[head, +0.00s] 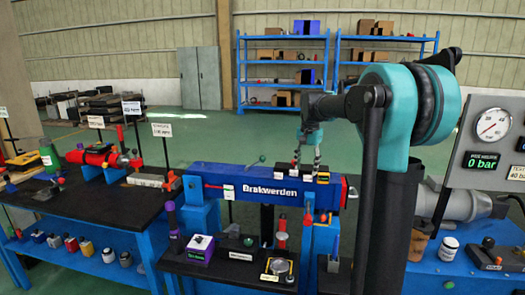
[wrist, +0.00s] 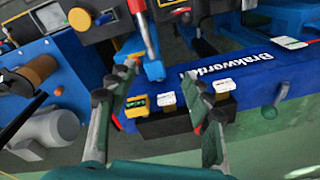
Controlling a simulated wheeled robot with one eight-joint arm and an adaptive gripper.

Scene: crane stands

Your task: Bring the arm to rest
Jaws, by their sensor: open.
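My gripper (head: 307,150) hangs above the right end of the blue Brakworden beam (head: 250,187) in the head view. In the wrist view, my gripper (wrist: 168,90) shows its two fingers well apart, with nothing held between them. Below the fingers is a black block (wrist: 168,125) on the beam. It carries a small yellow-green item (wrist: 136,106) and two white-labelled items, one of them here (wrist: 166,103). My teal and black arm reaches in from the right and hides part of the bench behind it.
A dark bench (head: 80,185) with red tools stands at the left. A gauge panel (head: 490,140) reading 0 bar stands at the right. Blue shelves (head: 283,63) with boxes are at the back. A black shelf with a purple box (head: 200,250) sits below the beam. Green floor lies open behind.

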